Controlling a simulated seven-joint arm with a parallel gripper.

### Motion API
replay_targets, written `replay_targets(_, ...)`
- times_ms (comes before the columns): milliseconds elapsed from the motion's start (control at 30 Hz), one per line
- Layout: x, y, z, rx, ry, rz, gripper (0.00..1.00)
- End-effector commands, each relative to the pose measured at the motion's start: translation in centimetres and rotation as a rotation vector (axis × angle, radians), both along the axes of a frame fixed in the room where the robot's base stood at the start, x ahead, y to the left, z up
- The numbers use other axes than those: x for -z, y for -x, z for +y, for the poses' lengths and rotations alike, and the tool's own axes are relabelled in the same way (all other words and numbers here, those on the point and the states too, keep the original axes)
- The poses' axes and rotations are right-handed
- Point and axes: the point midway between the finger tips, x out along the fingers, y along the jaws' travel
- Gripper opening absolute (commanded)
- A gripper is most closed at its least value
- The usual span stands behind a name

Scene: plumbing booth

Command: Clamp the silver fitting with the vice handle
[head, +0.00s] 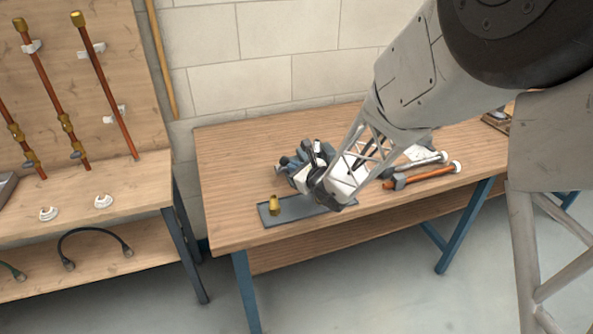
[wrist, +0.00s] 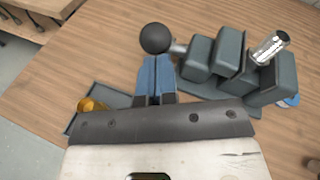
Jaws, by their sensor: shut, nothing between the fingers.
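The grey-blue vice (wrist: 230,55) stands on the workbench, right of my fingers in the wrist view; in the head view the vice (head: 290,163) is partly hidden by my arm. The silver fitting (wrist: 270,47) is a short shiny cylinder between the right-hand vice blocks; I cannot tell whether they touch it. The vice handle ends in a black ball (wrist: 155,38) at the vice's left. My gripper (wrist: 156,62) is shut and empty, its blue fingertips just short of the ball in the picture; contact is unclear.
Pipe tools (head: 428,174) lie right of the vice. The bench's left part (head: 230,170) is clear. A pipe rack (head: 85,100) stands at the left.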

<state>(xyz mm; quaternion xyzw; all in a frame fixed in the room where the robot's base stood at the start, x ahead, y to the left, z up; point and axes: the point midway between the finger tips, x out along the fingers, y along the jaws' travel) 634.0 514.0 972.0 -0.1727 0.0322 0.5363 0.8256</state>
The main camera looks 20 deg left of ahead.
Motion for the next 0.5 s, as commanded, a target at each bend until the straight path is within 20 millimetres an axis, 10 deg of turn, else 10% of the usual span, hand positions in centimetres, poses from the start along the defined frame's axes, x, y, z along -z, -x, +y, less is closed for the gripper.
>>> replay_targets(500, -0.49, -0.23, 0.23, 0.0, 0.027, 0.027, 0.0)
